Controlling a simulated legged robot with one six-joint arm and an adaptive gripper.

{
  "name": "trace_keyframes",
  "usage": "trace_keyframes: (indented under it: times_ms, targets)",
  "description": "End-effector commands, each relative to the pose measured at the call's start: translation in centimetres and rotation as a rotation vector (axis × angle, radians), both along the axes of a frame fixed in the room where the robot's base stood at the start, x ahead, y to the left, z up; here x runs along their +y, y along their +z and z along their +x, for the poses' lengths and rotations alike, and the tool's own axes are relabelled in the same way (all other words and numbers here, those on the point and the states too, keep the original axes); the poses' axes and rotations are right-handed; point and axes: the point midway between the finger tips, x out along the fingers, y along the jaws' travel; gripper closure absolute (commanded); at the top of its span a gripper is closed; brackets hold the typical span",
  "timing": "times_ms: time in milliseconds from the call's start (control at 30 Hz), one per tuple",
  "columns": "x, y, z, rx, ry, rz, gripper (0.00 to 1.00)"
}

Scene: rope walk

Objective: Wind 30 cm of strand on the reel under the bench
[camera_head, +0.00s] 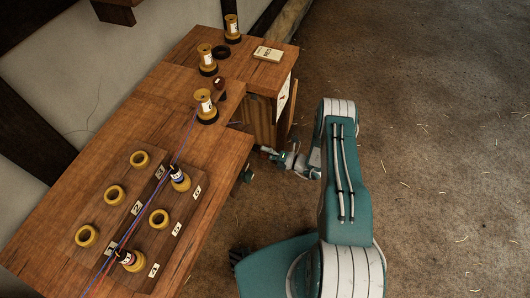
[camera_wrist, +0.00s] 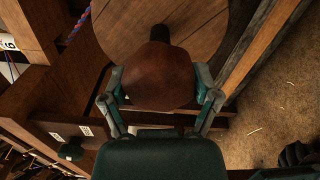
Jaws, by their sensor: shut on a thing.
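The reel (camera_wrist: 125,25) is a round wooden disc under the bench (camera_head: 160,85) in the wrist view. A dark brown rounded handle (camera_wrist: 158,78) stands out from the reel on a dark shaft. My gripper (camera_wrist: 160,92) is shut on this handle, one finger on each side. A twisted red and blue strand (camera_wrist: 76,28) runs beside the disc at upper left. In the head view, my gripper (camera_head: 270,152) reaches to the bench's right side; the reel is hidden there. Red and blue strands (camera_head: 181,148) run along the bench top.
Yellow bobbins stand on the bench, among them one (camera_head: 205,105) near the middle and one (camera_head: 207,60) at the back. A numbered board (camera_head: 190,205) holds several yellow rings and two wound bobbins. A small sign (camera_head: 268,54) lies at the back. The floor (camera_head: 440,120) to the right is clear.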

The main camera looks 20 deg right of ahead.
Motion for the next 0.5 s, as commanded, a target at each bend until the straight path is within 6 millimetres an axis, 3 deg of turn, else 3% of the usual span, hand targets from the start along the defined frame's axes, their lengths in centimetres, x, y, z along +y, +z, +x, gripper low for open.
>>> trace_keyframes:
  times_ms: [500]
  targets:
    - [-0.13, -0.24, 0.06, 0.028, -0.008, 0.011, 0.69]
